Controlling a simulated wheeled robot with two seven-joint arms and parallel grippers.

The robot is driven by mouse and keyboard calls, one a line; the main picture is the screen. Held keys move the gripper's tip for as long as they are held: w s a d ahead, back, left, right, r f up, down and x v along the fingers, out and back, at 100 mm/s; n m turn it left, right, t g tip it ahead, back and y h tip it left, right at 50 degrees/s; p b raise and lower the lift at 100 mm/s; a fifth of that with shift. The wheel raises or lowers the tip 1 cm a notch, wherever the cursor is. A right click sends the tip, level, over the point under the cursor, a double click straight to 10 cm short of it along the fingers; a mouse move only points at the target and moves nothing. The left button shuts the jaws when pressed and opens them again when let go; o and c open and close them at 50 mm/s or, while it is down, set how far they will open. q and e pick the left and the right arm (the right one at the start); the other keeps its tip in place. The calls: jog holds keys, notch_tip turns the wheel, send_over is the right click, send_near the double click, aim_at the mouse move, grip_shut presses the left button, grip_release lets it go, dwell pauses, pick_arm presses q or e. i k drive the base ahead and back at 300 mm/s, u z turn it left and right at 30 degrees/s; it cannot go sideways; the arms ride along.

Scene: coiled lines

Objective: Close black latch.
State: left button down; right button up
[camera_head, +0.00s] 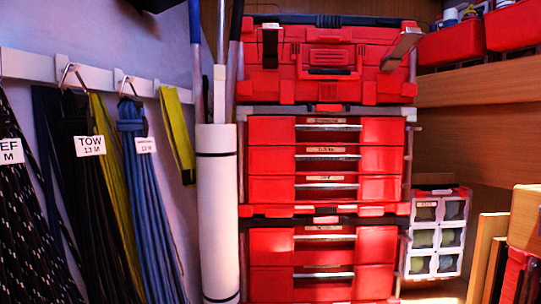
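A red toolbox (290,88) sits on top of a stack of red drawer units. A black latch (270,48) with a pale top edge is on the left of its front. It looks raised away from the case, but I cannot tell its angle for sure. A second latch (401,49), grey-beige, sticks out at a slant on the right of the front. A red handle with a dark slot (331,62) lies between the two latches. Neither of my grippers is in view.
Red drawer units (382,131) stand below the toolbox. A white tube (217,210) holding poles stands at left. Coiled ropes (150,215) hang from a white wall rail (98,77). Wooden shelving (470,84) with red bins (452,45) and a small-parts case (437,232) are at right.

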aim_at(269, 60)
jog(key=u, duration=1.4)
jog(key=k, duration=0.45)
jog(key=z, duration=0.15)
